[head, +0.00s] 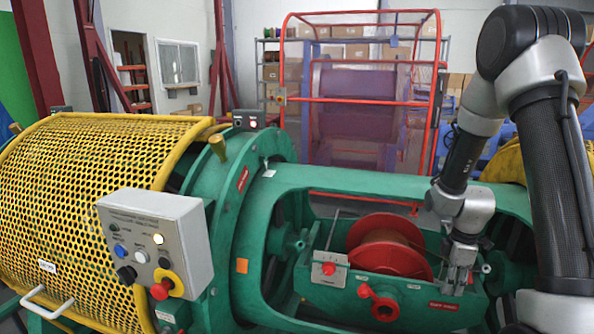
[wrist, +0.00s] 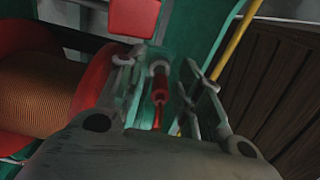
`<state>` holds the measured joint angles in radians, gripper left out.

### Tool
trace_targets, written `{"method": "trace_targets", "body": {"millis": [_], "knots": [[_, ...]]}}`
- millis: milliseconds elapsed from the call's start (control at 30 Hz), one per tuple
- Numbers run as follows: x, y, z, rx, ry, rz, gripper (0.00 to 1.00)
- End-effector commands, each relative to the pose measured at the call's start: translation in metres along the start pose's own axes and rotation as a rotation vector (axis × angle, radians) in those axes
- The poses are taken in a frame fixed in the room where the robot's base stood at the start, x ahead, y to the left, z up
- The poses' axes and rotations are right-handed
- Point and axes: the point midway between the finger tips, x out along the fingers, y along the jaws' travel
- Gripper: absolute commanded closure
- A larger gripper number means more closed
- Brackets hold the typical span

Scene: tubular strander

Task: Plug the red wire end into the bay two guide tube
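A slim red piece with a thin red tip, which looks like the red wire end (wrist: 159,90), shows in the wrist view below a grey collar. My gripper (wrist: 165,95) has its fingers spread on either side of it, with gaps visible, so it looks open and not clamped on it. In the head view my gripper (head: 458,280) points down at the right part of the green cradle (head: 400,292), beside the red reel (head: 388,245). The wire end is hidden there. I cannot pick out the bay two guide tube.
A red hand knob (head: 380,303) and a grey box with a red button (head: 329,269) sit on the cradle's front. The green rotor frame (head: 335,180) surrounds it. A control box (head: 155,240) and yellow mesh guard (head: 90,175) stand left. The reel also shows in the wrist view (wrist: 95,85).

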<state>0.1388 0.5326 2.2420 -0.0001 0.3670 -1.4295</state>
Motion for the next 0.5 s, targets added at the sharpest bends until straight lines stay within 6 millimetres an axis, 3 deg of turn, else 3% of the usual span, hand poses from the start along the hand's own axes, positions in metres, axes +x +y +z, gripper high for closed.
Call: {"method": "trace_targets", "body": {"millis": [200, 400, 500], "knots": [[0.0, 0.0, 0.0, 0.0, 0.0, 0.0, 0.66], [-0.0001, 0.0, 0.0, 0.0, 0.0, 0.0, 1.0], [-0.0001, 0.0, 0.0, 0.0, 0.0, 0.0, 1.0]]}}
